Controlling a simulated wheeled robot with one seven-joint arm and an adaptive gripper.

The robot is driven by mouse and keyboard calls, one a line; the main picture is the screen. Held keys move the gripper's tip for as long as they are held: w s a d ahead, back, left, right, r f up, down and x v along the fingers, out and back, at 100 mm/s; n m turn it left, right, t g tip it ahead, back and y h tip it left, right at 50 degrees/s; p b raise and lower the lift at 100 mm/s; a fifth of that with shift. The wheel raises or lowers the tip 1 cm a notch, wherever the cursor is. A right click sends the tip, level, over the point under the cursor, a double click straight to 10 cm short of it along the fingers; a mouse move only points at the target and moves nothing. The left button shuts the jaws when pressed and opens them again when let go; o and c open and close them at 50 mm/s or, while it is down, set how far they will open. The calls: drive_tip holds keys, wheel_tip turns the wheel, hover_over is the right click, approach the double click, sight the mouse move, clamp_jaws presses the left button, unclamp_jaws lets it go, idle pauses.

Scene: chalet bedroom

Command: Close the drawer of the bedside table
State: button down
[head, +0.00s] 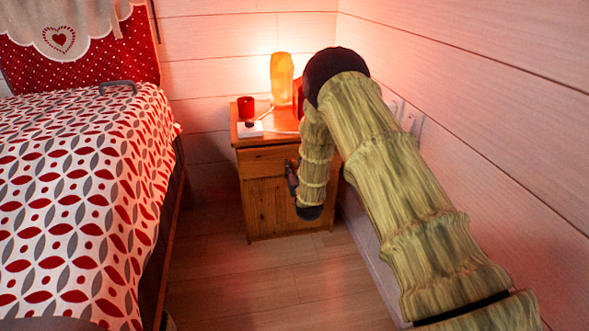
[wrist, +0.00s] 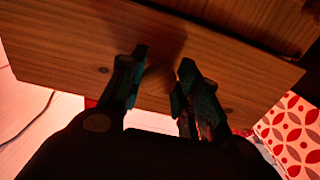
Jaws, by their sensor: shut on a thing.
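The wooden bedside table (head: 262,208) stands against the back wall, right of the bed. Its drawer (head: 262,160) is the upper front panel, with a door panel below. How far the drawer stands out is hard to tell. My gripper (head: 291,176) is at the right part of the drawer front, partly hidden by my arm. In the wrist view the drawer front (wrist: 62,50) fills the middle, and my gripper (wrist: 163,62) has its fingers apart against it, shut on the drawer. The exact part held is not visible.
A lit lamp (head: 281,77), a red cup (head: 245,107) and a small white item (head: 250,129) are on the tabletop. The bed (head: 75,190) is at the left, the plank wall (head: 480,110) close on the right. The floor (head: 235,275) before the table is clear.

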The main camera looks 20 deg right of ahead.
drive_tip(key=shift+w+d+p, duration=0.25)
drive_tip(key=shift+w+p, duration=0.05)
drive_tip(key=shift+w, duration=0.8)
drive_tip(key=shift+w+r, duration=0.1)
drive_tip(key=shift+r, duration=0.05)
drive_tip(key=c, duration=1)
unclamp_jaws()
drive_tip(key=shift+w, duration=0.1)
drive_tip(key=shift+c, duration=0.2)
drive_tip(key=s+a, duration=0.2)
drive_tip(key=s, duration=1)
drive_tip(key=shift+a, duration=0.2)
drive_tip(key=shift+w, duration=0.1)
